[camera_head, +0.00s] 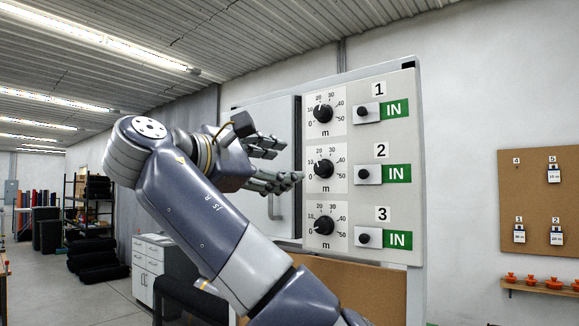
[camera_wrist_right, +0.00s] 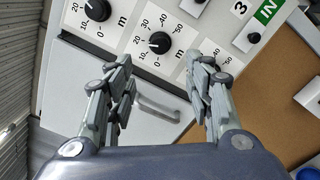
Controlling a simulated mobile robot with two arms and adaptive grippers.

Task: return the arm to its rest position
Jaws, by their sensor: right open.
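My right arm (camera_head: 205,215) reaches up from the bottom centre of the head view. Its right gripper (camera_head: 285,162) is open and empty, in front of the left side of the control panel (camera_head: 418,120). In the right wrist view the gripper (camera_wrist_right: 165,85) shows two spread finger sets with nothing between them. The panel has a black middle dial (camera_head: 323,168), a top dial (camera_head: 323,112) and a bottom dial (camera_head: 324,226). The fingertips appear just left of the middle dial; I cannot tell whether they touch the panel. My left gripper is out of view.
A grey cabinet door with a handle (camera_wrist_right: 158,108) is left of the dials. A brown board (camera_head: 350,285) is below the panel. A corkboard with tags (camera_head: 538,190) hangs at right. A white drawer unit (camera_head: 148,265) and shelves (camera_head: 75,195) stand at left. Open floor (camera_head: 60,295) lies at left.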

